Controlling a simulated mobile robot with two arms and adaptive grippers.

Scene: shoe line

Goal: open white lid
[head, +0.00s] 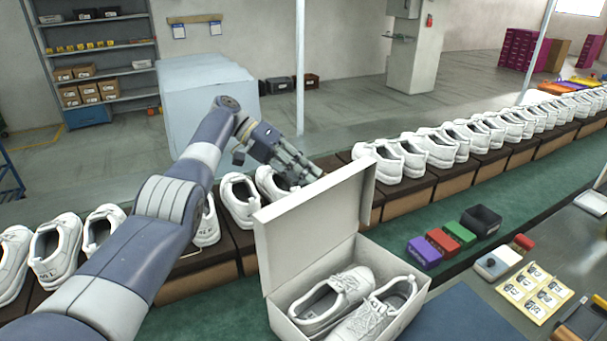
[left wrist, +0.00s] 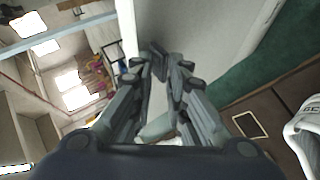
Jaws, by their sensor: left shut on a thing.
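The white shoebox (head: 277,318) stands open at the front of the bench with a pair of white shoes (head: 345,300) inside. Its white lid (head: 312,225) is raised and stands up along the box's back side, inner face showing. My left gripper (head: 314,174) is behind the lid at its top edge, shut on it. In the left wrist view the fingers of my left gripper (left wrist: 168,62) are close together at the pale lid panel (left wrist: 208,35). The exact contact is partly hidden. My right gripper is not in either view.
A row of white shoes (head: 480,135) on brown trays runs along the line behind the box. Purple (head: 424,252), red and green blocks and a black bin (head: 481,221) lie right of the box. A picture card (head: 535,292) lies further right.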

